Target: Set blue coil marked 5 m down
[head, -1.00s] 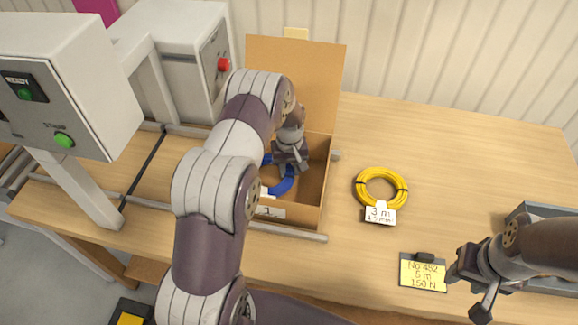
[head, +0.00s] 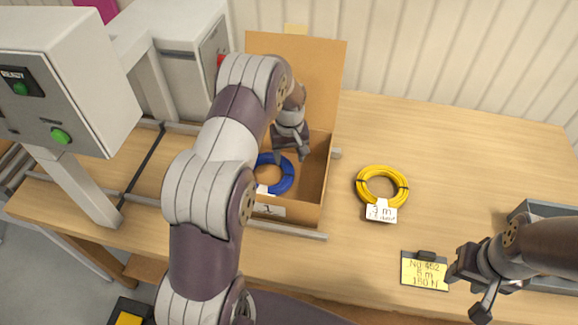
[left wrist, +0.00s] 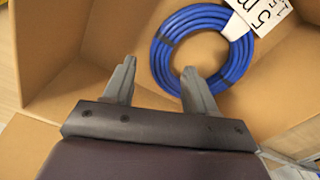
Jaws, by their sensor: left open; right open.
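The blue coil (head: 287,176) lies in the open cardboard box (head: 313,192), partly hidden by my left arm in the head view. In the left wrist view the blue coil (left wrist: 240,57) rests on the box floor, with a white tag (left wrist: 262,12) reading 5 m. My left gripper (head: 292,153) is open and empty above the coil; in the left wrist view its fingers (left wrist: 156,78) are spread, apart from the coil or just at its near edge. My right gripper (head: 469,283) is open and empty at the right front of the table.
A yellow coil (head: 382,187) with a 3 m tag lies right of the box. A grey tray (head: 545,208) is at the far right. A grey machine with green buttons (head: 65,85) stands left.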

